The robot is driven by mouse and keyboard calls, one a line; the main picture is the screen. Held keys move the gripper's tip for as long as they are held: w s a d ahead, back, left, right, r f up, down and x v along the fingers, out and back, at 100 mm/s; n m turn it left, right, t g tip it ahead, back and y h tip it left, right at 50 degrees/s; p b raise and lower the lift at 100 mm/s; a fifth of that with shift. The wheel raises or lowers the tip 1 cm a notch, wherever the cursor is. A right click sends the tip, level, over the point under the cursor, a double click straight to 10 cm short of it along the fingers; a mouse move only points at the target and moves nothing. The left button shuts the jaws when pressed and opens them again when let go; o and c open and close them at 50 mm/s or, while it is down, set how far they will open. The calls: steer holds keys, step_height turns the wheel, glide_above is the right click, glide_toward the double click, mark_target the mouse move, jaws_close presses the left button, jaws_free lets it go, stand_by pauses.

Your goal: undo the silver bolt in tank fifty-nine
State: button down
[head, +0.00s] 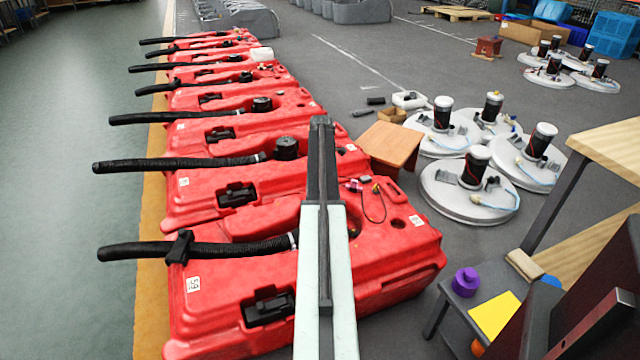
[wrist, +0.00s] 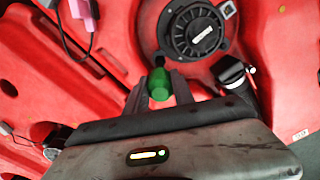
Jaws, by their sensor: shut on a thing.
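Tank fifty-nine (head: 235,318) is the nearest red tank in the head view, with a white number label (head: 193,284) on its left end. My arm lies across it and hides its middle. In the wrist view my gripper (wrist: 158,87) is shut on a green handle (wrist: 159,84) with a dark tip, over the red tank top. The tip points toward the rim of a round black cap (wrist: 193,34). I cannot make out the silver bolt or whether the tip touches anything. My gripper is hidden in the head view.
A black hose (wrist: 240,78) lies right of the gripper in the wrist view, and a pink connector with a cable (wrist: 82,12) is at upper left. More red tanks (head: 235,185) stand in a row behind. A brown stool (head: 397,142) and white round bases (head: 468,190) stand to the right.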

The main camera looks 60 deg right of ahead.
steer(key=m, duration=0.7)
steer(key=shift+m, duration=0.4)
steer(key=m, duration=1.8)
steer(key=shift+w, duration=0.1)
steer(key=m, duration=0.4)
